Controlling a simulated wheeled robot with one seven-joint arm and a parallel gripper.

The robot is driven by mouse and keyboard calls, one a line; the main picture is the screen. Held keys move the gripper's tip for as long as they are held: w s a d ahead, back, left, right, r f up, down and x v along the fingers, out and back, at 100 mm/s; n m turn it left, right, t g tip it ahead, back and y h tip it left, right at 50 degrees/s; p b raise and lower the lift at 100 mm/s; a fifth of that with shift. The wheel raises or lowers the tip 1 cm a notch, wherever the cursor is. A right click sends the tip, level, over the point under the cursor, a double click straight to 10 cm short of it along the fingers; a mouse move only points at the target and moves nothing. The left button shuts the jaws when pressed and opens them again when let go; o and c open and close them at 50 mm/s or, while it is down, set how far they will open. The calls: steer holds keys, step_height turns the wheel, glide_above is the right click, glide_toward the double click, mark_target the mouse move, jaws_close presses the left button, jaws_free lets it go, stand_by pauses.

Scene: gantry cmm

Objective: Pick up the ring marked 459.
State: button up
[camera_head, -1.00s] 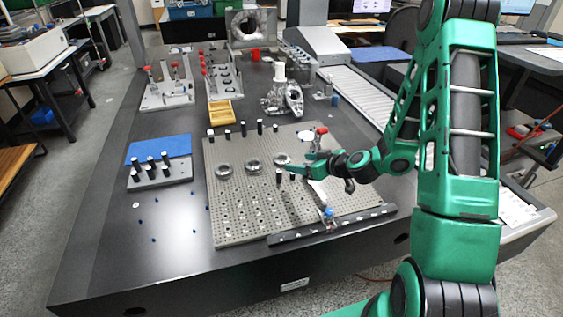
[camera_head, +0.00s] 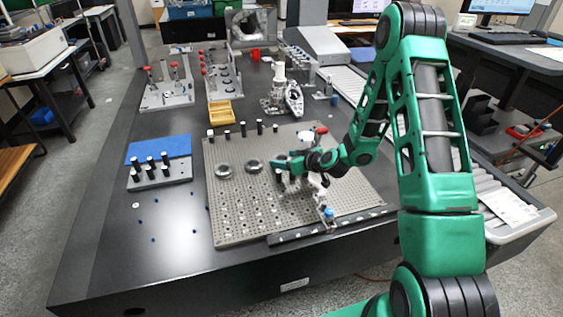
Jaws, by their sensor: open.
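Two dark metal rings lie flat on the grey perforated plate (camera_head: 235,215), the left ring (camera_head: 223,170) and the middle ring (camera_head: 253,166). No mark can be read on either, so I cannot tell which one is 459. A third ring, to their right, is hidden behind my gripper now. My gripper (camera_head: 284,178) is over the right end of the ring row, a little right of the middle ring. Its jaws are open, but the fingertips are small and hard to make out, and I cannot tell their height above the plate.
Several black pegs (camera_head: 243,129) stand along the plate's back edge. A red-topped clamp (camera_head: 321,131) stands at the back right, and a blue-topped one (camera_head: 328,212) at the front. A dark bar (camera_head: 290,236) lies along the front edge.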

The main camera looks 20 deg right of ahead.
steer(key=shift+w+a+f, duration=0.1)
steer(key=shift+w+f, duration=0.05)
steer(key=shift+w, duration=0.1)
steer(key=shift+c, duration=0.6)
steer(key=c, duration=1)
